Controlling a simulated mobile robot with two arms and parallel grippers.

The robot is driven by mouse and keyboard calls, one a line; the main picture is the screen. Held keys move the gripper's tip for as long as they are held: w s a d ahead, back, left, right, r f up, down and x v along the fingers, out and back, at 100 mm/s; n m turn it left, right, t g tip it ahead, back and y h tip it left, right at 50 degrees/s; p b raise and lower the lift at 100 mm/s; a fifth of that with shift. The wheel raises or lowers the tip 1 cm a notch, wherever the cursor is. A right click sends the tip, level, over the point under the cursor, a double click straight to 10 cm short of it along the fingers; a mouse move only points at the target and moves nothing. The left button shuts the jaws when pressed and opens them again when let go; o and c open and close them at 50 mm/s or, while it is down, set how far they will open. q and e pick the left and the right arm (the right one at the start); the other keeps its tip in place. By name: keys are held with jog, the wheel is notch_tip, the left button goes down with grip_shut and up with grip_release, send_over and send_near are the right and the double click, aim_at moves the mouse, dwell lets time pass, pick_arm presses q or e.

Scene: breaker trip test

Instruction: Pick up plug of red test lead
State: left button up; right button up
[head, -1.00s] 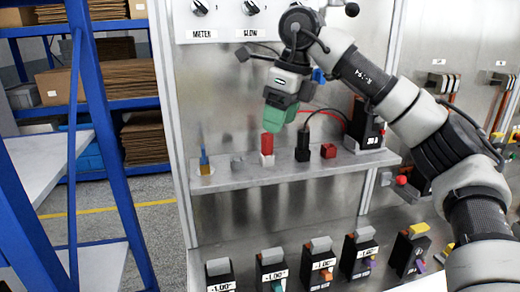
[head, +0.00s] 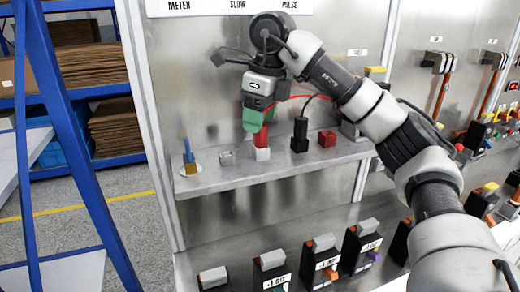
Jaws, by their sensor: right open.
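The red plug (head: 261,137) of the test lead stands upright in a small white holder (head: 261,154) on the metal shelf (head: 225,176). A red lead (head: 300,97) arcs to the right behind my arm. My right gripper (head: 257,124) points down over the red plug, with its green fingers at the plug's upper part. The fingers are open and hide the plug's top; I cannot tell whether they touch it. My left gripper is not in view.
Right of the red plug stand a black plug (head: 299,134) and a red block (head: 327,139). A blue and yellow item (head: 189,160) and a small grey block (head: 226,158) are at left. Several breakers (head: 327,254) line the lower panel.

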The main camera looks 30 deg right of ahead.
aim_at(261, 141)
notch_tip(261, 141, down, 4)
jog(key=shift+w+d+r+p, duration=0.1)
jog(key=shift+r+p, duration=0.15)
jog(key=shift+p, duration=0.5)
jog(key=shift+f, duration=0.3)
jog(key=shift+c, duration=0.6)
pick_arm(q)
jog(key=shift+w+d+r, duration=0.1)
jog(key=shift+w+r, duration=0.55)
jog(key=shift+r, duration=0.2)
pick_arm(e)
jog(key=c, duration=0.9)
